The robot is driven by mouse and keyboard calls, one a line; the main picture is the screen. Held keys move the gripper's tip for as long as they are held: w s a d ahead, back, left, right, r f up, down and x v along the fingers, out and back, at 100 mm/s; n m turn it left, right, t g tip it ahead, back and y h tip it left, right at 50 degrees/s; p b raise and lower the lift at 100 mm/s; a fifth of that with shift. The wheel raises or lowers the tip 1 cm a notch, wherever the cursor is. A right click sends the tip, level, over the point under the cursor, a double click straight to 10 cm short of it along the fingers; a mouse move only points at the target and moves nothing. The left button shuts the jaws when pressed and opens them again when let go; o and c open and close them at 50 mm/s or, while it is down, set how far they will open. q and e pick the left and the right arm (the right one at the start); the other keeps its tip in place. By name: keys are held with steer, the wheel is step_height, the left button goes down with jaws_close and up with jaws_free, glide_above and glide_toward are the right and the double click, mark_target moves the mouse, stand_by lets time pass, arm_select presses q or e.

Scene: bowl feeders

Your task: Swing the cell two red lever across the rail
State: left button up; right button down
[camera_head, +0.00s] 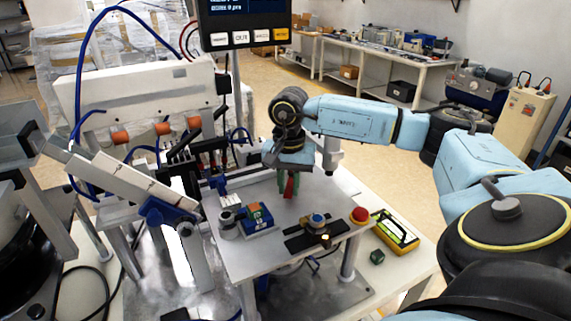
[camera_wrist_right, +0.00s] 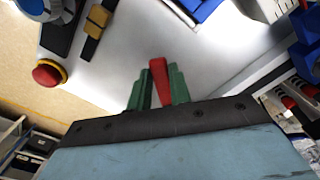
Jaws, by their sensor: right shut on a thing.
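The red lever (camera_head: 289,188) stands at the back of the grey metal table plate, below my right gripper in the head view. In the right wrist view the red lever (camera_wrist_right: 159,80) sits between the green fingers of my right gripper (camera_wrist_right: 158,86), which is shut on it. In the head view the right gripper (camera_head: 288,184) points down, and its green fingers flank the lever. The rail under the lever cannot be made out. My left gripper is not in view.
A red push button (camera_head: 359,215), a blue knob (camera_head: 317,220) and a blue block with coloured buttons (camera_head: 257,217) sit on the plate's front part. A yellow handheld device (camera_head: 395,232) lies to the right. A feeder chute (camera_head: 125,180) stands at left.

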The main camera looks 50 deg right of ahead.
stand_by(0.3)
steer(key=shift+r, duration=0.1)
steer(key=c, duration=1.3)
jaws_free()
step_height(320, 180, up, 13)
steer(key=shift+r, duration=0.15)
steer(key=shift+c, duration=0.3)
